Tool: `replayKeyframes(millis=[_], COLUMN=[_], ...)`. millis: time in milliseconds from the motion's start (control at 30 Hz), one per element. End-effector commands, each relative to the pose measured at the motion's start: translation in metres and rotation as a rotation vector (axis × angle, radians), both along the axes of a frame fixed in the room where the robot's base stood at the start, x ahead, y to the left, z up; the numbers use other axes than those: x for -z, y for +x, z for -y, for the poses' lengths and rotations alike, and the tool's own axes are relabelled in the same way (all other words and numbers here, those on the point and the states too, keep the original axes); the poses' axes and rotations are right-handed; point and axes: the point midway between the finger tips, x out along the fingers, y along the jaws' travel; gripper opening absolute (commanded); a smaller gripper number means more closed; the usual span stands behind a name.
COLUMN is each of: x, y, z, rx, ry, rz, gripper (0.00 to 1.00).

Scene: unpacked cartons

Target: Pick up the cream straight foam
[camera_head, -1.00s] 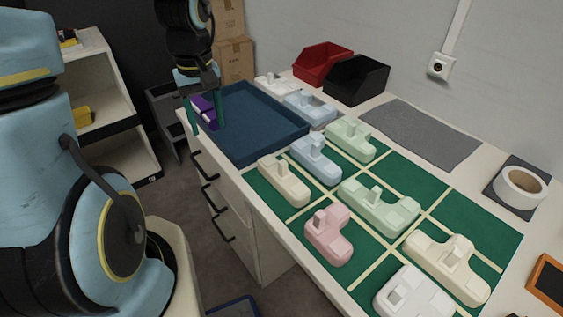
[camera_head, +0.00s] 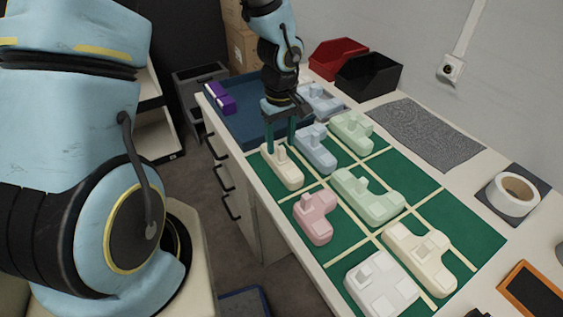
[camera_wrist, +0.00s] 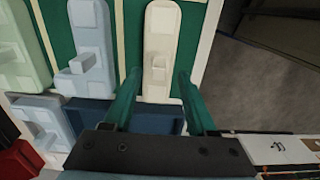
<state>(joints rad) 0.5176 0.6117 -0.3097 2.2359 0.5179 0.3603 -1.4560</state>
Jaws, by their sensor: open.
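The cream straight foam (camera_head: 281,172) is a long rounded bar with a raised block on top. It lies on the green mat beside the blue tray, at the mat's left edge. My gripper (camera_head: 281,148) is above its tray-side end, fingers pointing down. In the wrist view the cream foam (camera_wrist: 161,30) lies ahead, its near end and raised block between the two green fingers of my gripper (camera_wrist: 158,77). The fingers are open and apart from it on both sides; their exact height above it is hard to tell.
A light blue foam (camera_head: 316,150) lies close on the right of the cream bar, a pink one (camera_head: 315,218) nearer. Green, white and another cream foam (camera_head: 420,262) fill other cells. A purple piece (camera_head: 220,98) lies in the blue tray (camera_head: 230,128).

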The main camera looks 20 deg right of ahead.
Motion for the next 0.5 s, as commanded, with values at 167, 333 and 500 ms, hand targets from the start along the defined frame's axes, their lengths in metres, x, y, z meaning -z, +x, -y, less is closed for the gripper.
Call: replayKeyframes(millis=[167, 333, 500], x=[0.023, 0.035, 0.036], y=[-0.001, -0.001, 0.000], z=[0.002, 0.002, 0.002], rx=[0.002, 0.001, 0.000], ry=[0.003, 0.001, 0.000], rz=[-0.003, 0.000, 0.001], gripper=[0.57, 0.57, 0.57])
